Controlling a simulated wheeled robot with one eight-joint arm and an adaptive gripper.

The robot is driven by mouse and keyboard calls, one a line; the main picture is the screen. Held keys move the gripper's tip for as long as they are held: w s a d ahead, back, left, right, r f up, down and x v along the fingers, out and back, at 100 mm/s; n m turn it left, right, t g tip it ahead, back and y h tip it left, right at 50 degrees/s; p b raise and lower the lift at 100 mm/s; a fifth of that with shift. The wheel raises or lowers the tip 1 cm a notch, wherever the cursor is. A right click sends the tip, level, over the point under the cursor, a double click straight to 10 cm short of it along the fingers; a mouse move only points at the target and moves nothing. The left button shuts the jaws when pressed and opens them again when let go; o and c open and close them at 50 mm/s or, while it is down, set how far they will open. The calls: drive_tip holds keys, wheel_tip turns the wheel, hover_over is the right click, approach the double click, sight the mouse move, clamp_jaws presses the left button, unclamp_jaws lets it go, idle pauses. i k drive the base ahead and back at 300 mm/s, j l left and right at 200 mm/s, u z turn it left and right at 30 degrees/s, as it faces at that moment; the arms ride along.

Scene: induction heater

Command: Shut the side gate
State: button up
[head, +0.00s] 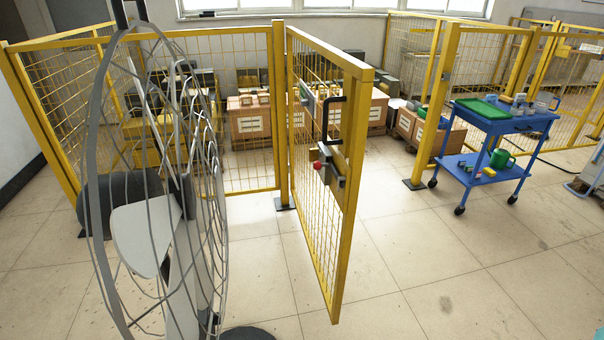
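The side gate (321,215) is a yellow framed mesh panel in the middle of the head view. It stands open, swung out toward me from its hinge post (279,115) on the left. A dark handle (331,122) and a latch box with a red knob (325,172) sit on its free-edge side. The opening lies between the gate and the yellow post (437,105) on the right, with bare floor between them. My gripper is not in view.
A large grey fan (165,200) stands close at the left, with its round base at the bottom. A blue cart (490,125) with tools stands right of the opening. Cardboard boxes (250,122) sit behind the fence. The floor right of the gate is clear.

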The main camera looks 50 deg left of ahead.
sight(356, 97)
drive_tip(key=i+u, duration=0.25)
drive_tip(key=u, duration=0.2)
drive_tip(key=i+l+u, duration=0.15)
drive_tip(key=u, duration=0.25)
drive_tip(key=i+l+u, duration=0.25)
drive_tip(key=u, duration=0.2)
drive_tip(key=i+l+u, duration=0.4)
drive_tip(key=l+u, duration=0.5)
drive_tip(key=k+l+u, duration=0.1)
drive_tip(key=l+u, duration=0.25)
drive_tip(key=u, duration=0.15)
drive_tip(key=k+l+u, duration=0.2)
drive_tip(key=l+u, duration=0.25)
drive_tip(key=j, duration=0.1)
